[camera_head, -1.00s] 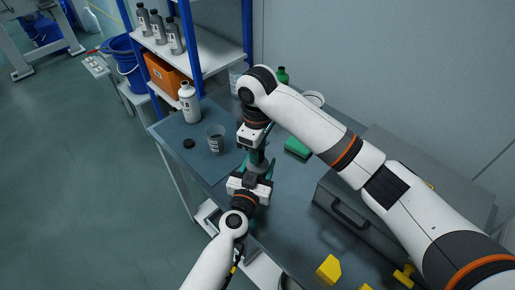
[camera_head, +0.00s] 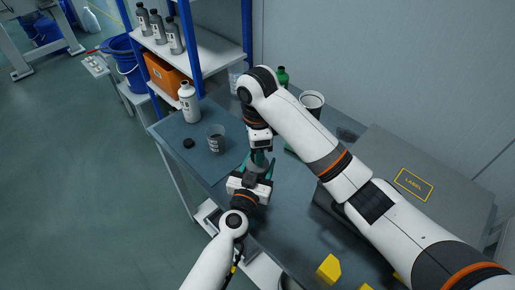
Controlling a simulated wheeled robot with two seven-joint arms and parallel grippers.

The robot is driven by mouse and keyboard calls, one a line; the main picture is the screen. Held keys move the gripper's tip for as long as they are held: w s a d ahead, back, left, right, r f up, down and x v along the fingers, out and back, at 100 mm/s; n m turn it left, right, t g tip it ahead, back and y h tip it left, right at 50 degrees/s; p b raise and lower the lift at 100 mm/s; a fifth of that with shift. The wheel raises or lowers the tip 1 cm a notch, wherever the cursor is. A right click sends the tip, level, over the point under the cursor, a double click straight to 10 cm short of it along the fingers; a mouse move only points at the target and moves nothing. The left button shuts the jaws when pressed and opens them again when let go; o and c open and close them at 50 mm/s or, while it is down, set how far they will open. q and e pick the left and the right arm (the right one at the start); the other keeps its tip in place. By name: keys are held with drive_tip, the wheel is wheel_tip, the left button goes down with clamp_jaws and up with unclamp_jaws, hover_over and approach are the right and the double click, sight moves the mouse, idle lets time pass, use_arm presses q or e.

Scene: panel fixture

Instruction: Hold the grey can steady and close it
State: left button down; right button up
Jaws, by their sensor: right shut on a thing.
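The grey can (camera_head: 258,167) stands on the table between my two grippers, mostly covered by them. My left gripper (camera_head: 254,174) reaches it from the near side, with its fingers at the can's sides; whether they press on it is too small to tell. My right gripper (camera_head: 262,155) is over the top of the can, pointing down, with teal fingertips. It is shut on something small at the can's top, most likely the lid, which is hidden. Whether the lid touches the can cannot be seen.
A clear cup (camera_head: 216,139), a black cap (camera_head: 188,143) and a white bottle (camera_head: 188,103) stand left of the grippers. A large grey case (camera_head: 425,210) and a yellow block (camera_head: 328,268) lie right. A white container (camera_head: 312,101) is behind my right arm.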

drive_tip(key=m, duration=0.5)
drive_tip(key=o, duration=1)
wheel_tip(320, 180, up, 12)
use_arm(q)
drive_tip(key=shift+c, duration=2.2)
unclamp_jaws()
drive_tip(key=shift+s, duration=0.15)
